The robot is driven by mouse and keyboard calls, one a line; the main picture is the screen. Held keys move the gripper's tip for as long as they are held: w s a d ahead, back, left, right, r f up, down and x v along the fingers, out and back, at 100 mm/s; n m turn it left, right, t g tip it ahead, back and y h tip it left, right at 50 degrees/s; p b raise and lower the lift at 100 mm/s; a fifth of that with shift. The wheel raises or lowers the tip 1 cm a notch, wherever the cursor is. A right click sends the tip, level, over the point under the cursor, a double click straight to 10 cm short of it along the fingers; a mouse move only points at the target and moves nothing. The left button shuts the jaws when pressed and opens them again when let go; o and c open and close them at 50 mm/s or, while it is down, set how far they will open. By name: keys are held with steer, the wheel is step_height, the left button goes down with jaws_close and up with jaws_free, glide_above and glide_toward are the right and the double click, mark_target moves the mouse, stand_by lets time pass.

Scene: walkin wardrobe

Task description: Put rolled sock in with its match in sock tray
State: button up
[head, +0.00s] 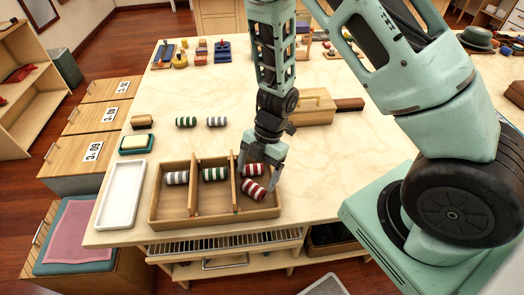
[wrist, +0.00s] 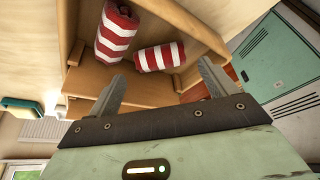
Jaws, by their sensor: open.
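The wooden sock tray (head: 215,220) has three compartments. A grey-and-white striped rolled sock (head: 177,178) lies in the left one and a green-and-white one (head: 215,174) in the middle. Two red-and-white rolled socks, one farther back (head: 252,169) and one nearer (head: 253,190), lie in the right compartment; they also show in the wrist view (wrist: 118,30) (wrist: 160,57). Another green striped sock (head: 186,122) and grey striped sock (head: 217,122) lie on the table behind the tray. My gripper (head: 258,176) is open above the right compartment, with no sock held between its fingers (wrist: 162,72).
A white tray (head: 120,195) stands left of the sock tray. A teal dish with a pale block (head: 136,143) and a brush (head: 142,122) are behind it. The table between the loose socks and the tray is clear.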

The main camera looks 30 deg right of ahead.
steer(key=p+v, duration=0.1)
steer(key=v, duration=0.6)
steer(key=w+a+r+m+t+h, duration=0.1)
steer(key=w+a+r+m+t, duration=0.1)
steer(key=a+r+m+t, duration=0.3)
steer(key=w+a+r+m+t+h, duration=0.1)
steer(key=w+a+r+m+t, duration=0.15)
steer(key=r, duration=0.45)
steer(key=s+a+r+m+g, duration=0.1)
steer(key=s+r+m+g, duration=0.1)
steer(key=s, duration=0.8)
steer(key=s+a+r+m+g+h, duration=0.1)
steer(key=s+r+m+g, duration=0.2)
steer(key=s, duration=0.8)
steer(key=shift+s+a+r+m+g+h, duration=0.2)
steer(key=shift+a+r+m+g+h, duration=0.25)
steer(key=shift+m, duration=0.7)
